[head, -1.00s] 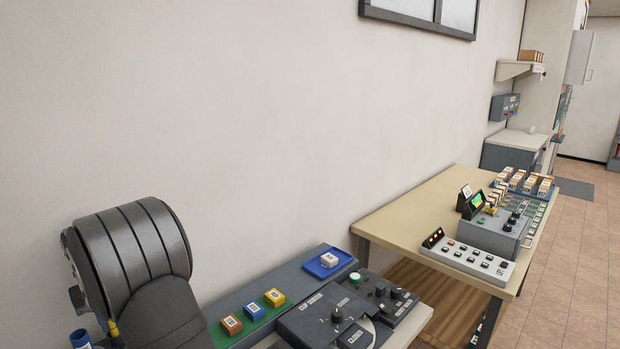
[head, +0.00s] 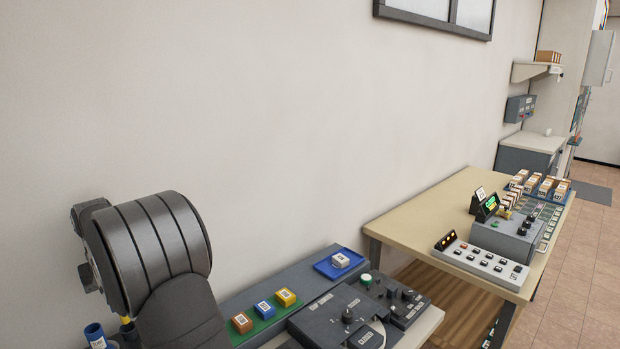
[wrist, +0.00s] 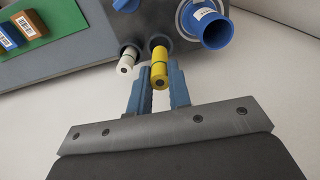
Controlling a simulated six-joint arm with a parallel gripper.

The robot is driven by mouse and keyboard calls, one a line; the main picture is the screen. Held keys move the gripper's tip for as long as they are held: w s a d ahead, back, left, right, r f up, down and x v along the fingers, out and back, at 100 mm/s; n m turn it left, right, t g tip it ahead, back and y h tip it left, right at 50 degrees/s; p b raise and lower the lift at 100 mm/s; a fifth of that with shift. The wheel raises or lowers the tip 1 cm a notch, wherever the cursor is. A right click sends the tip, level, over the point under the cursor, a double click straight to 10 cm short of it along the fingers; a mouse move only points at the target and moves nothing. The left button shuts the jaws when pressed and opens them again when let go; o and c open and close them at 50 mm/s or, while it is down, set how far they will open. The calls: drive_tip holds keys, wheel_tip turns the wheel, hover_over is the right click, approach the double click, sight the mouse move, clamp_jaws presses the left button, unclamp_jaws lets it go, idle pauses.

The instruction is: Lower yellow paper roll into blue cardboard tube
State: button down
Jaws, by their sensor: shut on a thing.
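The yellow paper roll (wrist: 160,66) is between the two blue fingers of my gripper (wrist: 161,76), which is shut on it. Its near end faces the wrist camera; its far end meets a dark round opening in a grey surface, and I cannot tell whether it sits inside. The blue cardboard tube (wrist: 216,31) stands right of the roll in the wrist view, with an open mouth and a white label. In the head view the tube (head: 95,335) is at the lower left edge, with a bit of the yellow roll (head: 127,323) beside it; my arm hides the fingers there.
A white roll (wrist: 127,60) stands close left of the yellow roll. A green mat (head: 262,322) with brown, blue and yellow boxes lies to the right in the head view. Beyond are a blue tray (head: 341,264), a control panel (head: 345,315) and a beige table (head: 420,222).

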sight(94, 333)
drive_tip(key=s+a+r, duration=0.3)
drive_tip(key=s+r, duration=0.1)
drive_tip(key=s, duration=0.2)
drive_tip(key=shift+s+r, duration=0.15)
drive_tip(key=shift+r, duration=0.15)
idle(0.7)
drive_tip(key=shift+f, duration=0.25)
idle(1.0)
wheel_tip(94, 333, down, 3)
idle(0.9)
drive_tip(key=c, duration=1)
unclamp_jaws()
drive_tip(key=shift+r, duration=0.1)
